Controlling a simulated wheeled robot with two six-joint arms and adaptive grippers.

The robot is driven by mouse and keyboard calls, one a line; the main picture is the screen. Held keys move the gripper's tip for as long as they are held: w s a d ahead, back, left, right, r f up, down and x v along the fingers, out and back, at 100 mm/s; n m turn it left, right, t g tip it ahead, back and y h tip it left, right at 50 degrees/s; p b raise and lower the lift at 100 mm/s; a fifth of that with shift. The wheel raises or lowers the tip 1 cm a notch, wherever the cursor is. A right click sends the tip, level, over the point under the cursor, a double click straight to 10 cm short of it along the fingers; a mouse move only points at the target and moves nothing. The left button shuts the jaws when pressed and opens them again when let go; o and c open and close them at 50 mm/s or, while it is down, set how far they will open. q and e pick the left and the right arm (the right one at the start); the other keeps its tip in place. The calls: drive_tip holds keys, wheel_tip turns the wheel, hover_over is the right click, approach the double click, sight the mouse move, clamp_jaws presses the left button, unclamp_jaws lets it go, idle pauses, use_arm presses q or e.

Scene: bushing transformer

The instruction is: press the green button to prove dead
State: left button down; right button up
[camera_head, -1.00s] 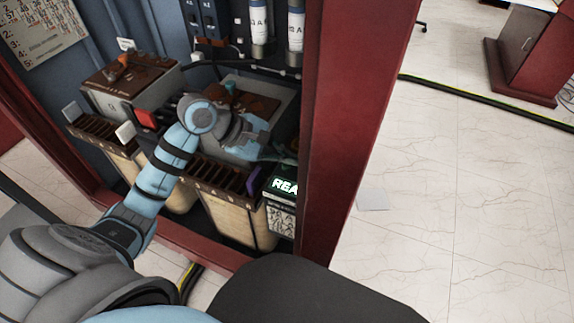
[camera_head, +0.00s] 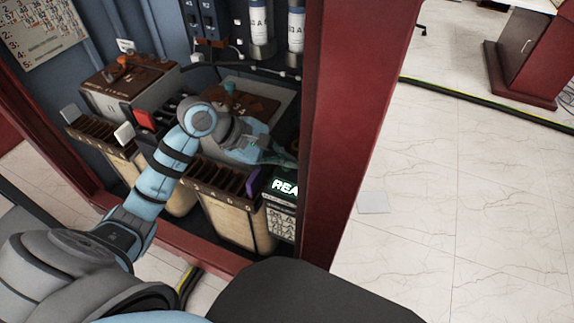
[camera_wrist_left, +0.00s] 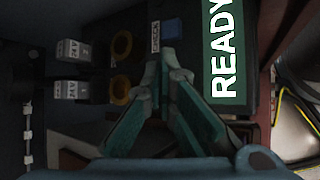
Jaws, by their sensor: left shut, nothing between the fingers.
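My left gripper (camera_head: 284,158) is inside the red-framed cabinet, just above and behind the tester's lit display (camera_head: 284,187), whose visible letters read "REA". In the left wrist view, my left gripper (camera_wrist_left: 168,72) has its teal fingers drawn together with nothing between them. The display (camera_wrist_left: 225,50) reads "READY" in white on green, to the right of the fingertips. A blue square button (camera_wrist_left: 172,29) lies just beyond the tips. I cannot make out a green button in either view; the fingers may hide it. My right gripper is not in view.
Two yellow ring sockets (camera_wrist_left: 122,43) and grey labelled blocks (camera_wrist_left: 68,50) sit left of the fingers in the left wrist view. The red cabinet post (camera_head: 345,120) stands close to the right. Open floor (camera_head: 440,220) lies beyond it.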

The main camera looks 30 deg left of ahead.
sight(286, 169)
use_arm(q)
drive_tip(key=shift+f, duration=0.2)
drive_tip(key=shift+r, duration=0.1)
idle(0.4)
drive_tip(key=shift+r, duration=0.8)
drive_tip(key=shift+r+p, duration=1.8)
drive_tip(key=shift+r, duration=0.75)
